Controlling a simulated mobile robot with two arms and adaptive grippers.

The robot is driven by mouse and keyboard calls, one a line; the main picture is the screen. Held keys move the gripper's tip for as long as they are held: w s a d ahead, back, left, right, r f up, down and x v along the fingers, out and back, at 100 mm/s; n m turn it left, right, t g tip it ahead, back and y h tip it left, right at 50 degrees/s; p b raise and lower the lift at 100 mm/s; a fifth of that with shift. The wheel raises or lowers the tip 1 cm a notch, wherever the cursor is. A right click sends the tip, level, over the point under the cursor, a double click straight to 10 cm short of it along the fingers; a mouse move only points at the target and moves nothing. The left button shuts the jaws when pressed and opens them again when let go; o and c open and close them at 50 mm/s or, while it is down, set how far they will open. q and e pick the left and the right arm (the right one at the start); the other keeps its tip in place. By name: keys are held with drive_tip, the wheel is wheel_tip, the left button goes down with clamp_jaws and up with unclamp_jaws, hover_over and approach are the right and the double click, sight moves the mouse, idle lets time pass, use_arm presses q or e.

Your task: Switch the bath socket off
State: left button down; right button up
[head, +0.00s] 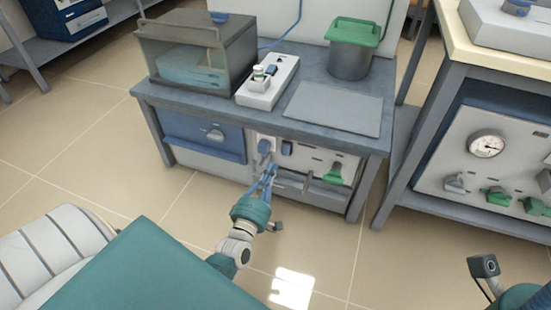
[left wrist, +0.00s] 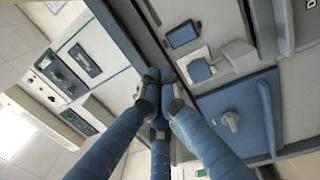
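The bench front has a pale socket panel (head: 314,164) with a blue plug (head: 265,147) in a socket and a blue rocker switch (head: 287,148) to its right. In the left wrist view, the plug (left wrist: 199,70) and the framed blue switch (left wrist: 184,35) show beyond my fingers. My left gripper (head: 270,168) is just below and in front of the plug. Its blue fingertips are drawn together (left wrist: 159,88), with nothing seen between them. I cannot tell whether they touch the panel. At lower right only part of my right wrist shows; its fingers are out of frame.
On the bench stand a clear-walled bath (head: 195,62), a white socket strip (head: 268,85) and a green-lidded pot (head: 351,55). A blue door with a knob (head: 205,137) is left of the plug. Another bench with a gauge (head: 486,144) stands right. Floor in front is clear.

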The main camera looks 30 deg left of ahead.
use_arm(q)
drive_tip(key=shift+s+d+r, duration=0.1)
drive_tip(key=shift+s+d, duration=0.05)
drive_tip(key=shift+s, duration=0.45)
drive_tip(key=shift+s+d+r, duration=0.1)
drive_tip(key=shift+s+d, duration=0.05)
drive_tip(key=shift+s, duration=0.45)
drive_tip(key=shift+r, duration=0.1)
